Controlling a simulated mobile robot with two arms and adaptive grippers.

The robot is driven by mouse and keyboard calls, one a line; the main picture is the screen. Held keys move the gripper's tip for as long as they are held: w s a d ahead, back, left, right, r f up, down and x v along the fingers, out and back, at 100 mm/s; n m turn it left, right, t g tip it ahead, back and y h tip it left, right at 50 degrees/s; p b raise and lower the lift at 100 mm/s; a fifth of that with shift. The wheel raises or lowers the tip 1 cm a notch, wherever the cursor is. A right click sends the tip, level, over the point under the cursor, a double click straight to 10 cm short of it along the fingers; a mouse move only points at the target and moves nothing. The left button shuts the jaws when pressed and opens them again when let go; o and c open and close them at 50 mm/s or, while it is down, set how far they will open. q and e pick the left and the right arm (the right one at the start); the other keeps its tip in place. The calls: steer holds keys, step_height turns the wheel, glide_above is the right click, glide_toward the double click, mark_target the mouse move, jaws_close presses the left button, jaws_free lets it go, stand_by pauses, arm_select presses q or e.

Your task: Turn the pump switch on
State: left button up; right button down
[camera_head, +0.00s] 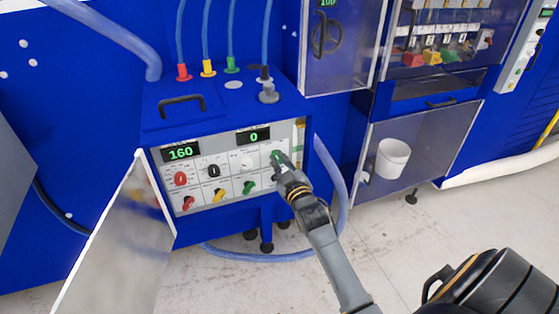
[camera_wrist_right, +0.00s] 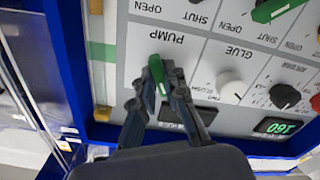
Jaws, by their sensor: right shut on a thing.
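The pump switch is a green knob (camera_head: 277,155) at the upper right of the white control panel (camera_head: 227,172). In the wrist view the green knob (camera_wrist_right: 157,75) sits beside the upside-down "PUMP" label. My right gripper (camera_head: 284,165) reaches it from the lower right. In the wrist view its two fingers (camera_wrist_right: 162,90) are closed around the knob, which shows between and beyond the fingertips. The fingers hide part of the knob and its markings. My left gripper is in neither view.
A white glue knob (camera_wrist_right: 230,88) is next to the pump switch. Red, black, yellow and green knobs share the panel, below displays reading 160 (camera_head: 181,152) and 0 (camera_head: 254,136). An open panel door (camera_head: 120,250) hangs at left. A white bucket (camera_head: 392,160) is at right.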

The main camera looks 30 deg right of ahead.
steer(key=m+p, duration=0.2)
steer(key=m, duration=0.4)
steer(key=m+p, duration=0.1)
steer(key=m, duration=0.4)
steer(key=shift+m+p, duration=0.3)
stand_by(0.4)
steer(key=c, duration=1.4)
jaws_free()
